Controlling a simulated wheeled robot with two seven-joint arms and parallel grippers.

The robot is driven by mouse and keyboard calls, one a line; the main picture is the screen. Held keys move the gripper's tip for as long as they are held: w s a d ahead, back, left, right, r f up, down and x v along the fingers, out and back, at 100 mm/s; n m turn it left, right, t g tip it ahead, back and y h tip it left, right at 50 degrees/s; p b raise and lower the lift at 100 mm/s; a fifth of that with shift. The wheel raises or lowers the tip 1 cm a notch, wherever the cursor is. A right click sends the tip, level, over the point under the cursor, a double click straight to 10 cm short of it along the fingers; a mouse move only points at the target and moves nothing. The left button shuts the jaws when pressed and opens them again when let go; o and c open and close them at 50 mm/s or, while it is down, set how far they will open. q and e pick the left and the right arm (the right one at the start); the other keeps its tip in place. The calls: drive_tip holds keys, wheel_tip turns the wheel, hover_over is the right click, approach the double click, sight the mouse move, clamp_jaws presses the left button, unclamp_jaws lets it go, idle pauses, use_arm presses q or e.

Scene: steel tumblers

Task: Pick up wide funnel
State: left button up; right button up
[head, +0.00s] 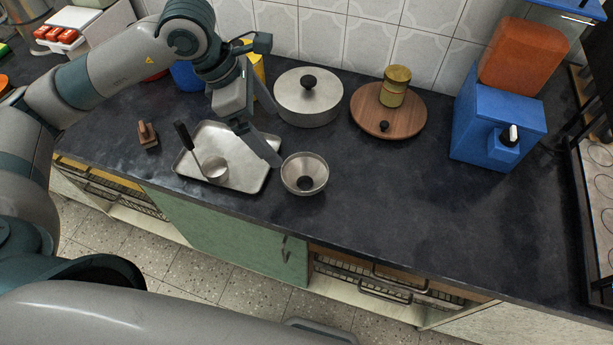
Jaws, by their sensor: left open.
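The wide funnel (304,173) is a shiny steel bowl shape with a dark hole in its middle. It stands on the dark counter just right of the steel tray. My left gripper (270,148) reaches down from the upper left, its fingers beside the funnel's left rim and above the tray's right edge. It is open and holds nothing. Whether a finger touches the rim cannot be told. My right gripper is not in view.
A steel tray (247,182) holds a black-handled ladle (214,168). Behind are a lidded steel pot (308,104) and a wooden board (372,122) with a brass jar (395,86). A blue dispenser (482,122) stands right. The counter right of the funnel is clear.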

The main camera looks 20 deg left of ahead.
use_arm(q)
drive_tip(key=p, duration=0.4)
approach(313, 182)
drive_tip(key=shift+w+a+r, duration=0.1)
drive_tip(key=shift+a+r, duration=0.05)
drive_tip(key=shift+r, duration=0.05)
drive_tip(key=p+x, duration=0.3)
drive_tip(key=x, duration=0.1)
drive_tip(key=shift+f+p, duration=0.2)
drive_tip(key=shift+p, duration=0.1)
drive_tip(key=shift+f, duration=0.35)
